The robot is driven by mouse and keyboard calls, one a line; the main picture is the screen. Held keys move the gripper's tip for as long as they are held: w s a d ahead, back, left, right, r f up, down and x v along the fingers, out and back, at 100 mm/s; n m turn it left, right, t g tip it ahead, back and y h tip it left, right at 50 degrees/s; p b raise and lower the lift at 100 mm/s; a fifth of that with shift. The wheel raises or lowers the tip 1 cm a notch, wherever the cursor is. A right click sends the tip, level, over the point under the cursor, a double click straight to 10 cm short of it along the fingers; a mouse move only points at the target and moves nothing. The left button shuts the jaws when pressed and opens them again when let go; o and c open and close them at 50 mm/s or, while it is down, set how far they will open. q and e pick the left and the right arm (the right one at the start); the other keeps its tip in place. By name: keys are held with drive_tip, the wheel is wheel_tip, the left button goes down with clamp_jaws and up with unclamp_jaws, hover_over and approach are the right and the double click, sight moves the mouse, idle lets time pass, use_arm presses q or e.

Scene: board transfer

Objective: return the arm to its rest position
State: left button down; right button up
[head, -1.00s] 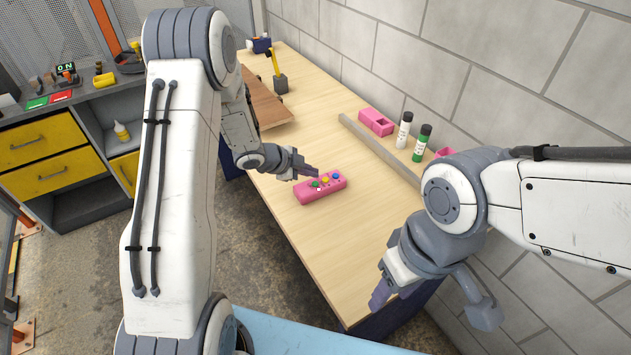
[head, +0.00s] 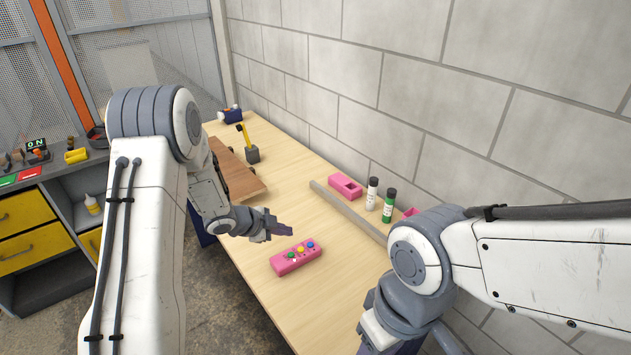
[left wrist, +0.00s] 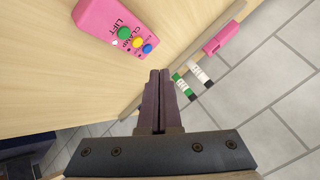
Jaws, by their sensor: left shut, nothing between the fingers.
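My left gripper (head: 281,229) is shut and empty in the head view, held above the wooden table (head: 330,300) just behind the pink button box. Its closed fingers (left wrist: 159,100) also show in the left wrist view, with nothing between them. The pink button box (head: 287,264) lies on the table with green, yellow and blue buttons. It also shows in the left wrist view (left wrist: 95,16), apart from the fingers, with the words LIFT and CLAMP on it. My right arm comes in from the right in the head view; its gripper (head: 405,346) is cut off by the bottom edge.
A grey rail (head: 345,210) runs along the table. A brown board (head: 240,180) lies farther back. Yellow drawers (head: 25,212) stand at left.

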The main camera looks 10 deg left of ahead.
use_arm(q)
drive_tip(key=s+d+r+n+g+y+b, duration=0.1)
drive_tip(key=s+d+r+n+y+b, duration=0.1)
drive_tip(key=s+d+r+n+y, duration=0.55)
drive_tip(key=s+d+r+n+g+h, duration=0.1)
drive_tip(key=s+d+r+g, duration=0.1)
drive_tip(key=s, duration=1.2)
drive_tip(key=s+d+r+n+g+h+b, duration=0.1)
drive_tip(key=s+g, duration=0.3)
drive_tip(key=s, duration=1)
drive_tip(key=shift+d+r+h, duration=0.35)
drive_tip(key=shift+d+r, duration=0.3)
drive_tip(key=shift+d, duration=0.15)
